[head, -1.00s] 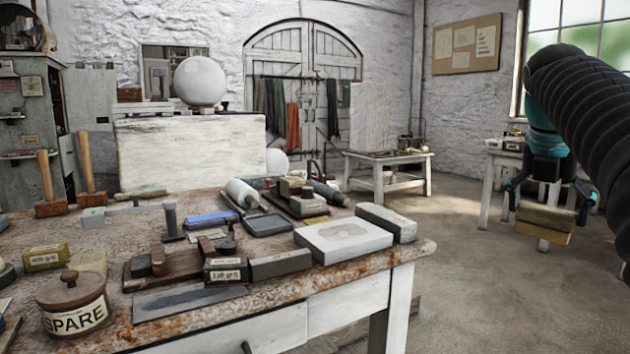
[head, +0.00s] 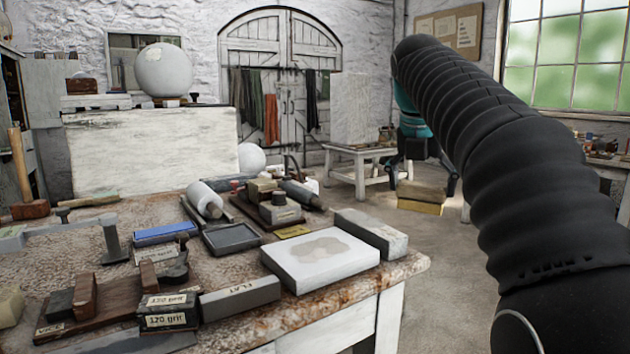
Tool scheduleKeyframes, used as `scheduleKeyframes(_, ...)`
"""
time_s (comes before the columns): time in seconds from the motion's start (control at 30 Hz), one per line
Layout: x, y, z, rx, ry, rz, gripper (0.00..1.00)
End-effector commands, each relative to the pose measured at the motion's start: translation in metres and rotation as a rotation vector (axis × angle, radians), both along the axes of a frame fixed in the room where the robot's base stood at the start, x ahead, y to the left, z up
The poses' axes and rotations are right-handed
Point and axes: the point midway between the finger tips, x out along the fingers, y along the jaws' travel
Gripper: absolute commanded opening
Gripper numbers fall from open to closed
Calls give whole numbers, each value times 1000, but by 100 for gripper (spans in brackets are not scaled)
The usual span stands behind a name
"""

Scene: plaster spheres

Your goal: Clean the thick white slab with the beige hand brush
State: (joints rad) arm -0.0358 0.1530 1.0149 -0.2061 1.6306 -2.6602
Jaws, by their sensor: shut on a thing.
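The thick white slab (head: 350,264) lies flat at the right end of the near workbench. A dull greyish-beige stain (head: 325,246) covers part of its top. My gripper (head: 422,182) is beyond the bench's right end, to the right of the slab and apart from it. It is shut on the beige hand brush (head: 420,206), a block with a tan upper part and a yellower lower part, held in the air over the floor. My dark ribbed arm covers part of the gripper.
A grey block (head: 371,234) lies right behind the slab, and a grey block marked FLAT (head: 240,297) lies to its left. A dark shallow tray (head: 232,238) and several tools crowd the rusty bench top. A small white table (head: 358,153) stands behind. The floor right of the bench is open.

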Motion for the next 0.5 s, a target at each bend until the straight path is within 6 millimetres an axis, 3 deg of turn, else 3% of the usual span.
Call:
scheduleKeyframes(0.03, 4, 30, 0, -4, 1, 50, 65)
scheduleKeyframes(0.2, 7, 112, 2, -14, 0, 179, 65)
scheduleKeyframes(0.33, 3, 158, 3, -22, 0, 250, 65)
scheduleKeyframes(0.5, -2, 190, 3, -25, -2, 297, 65)
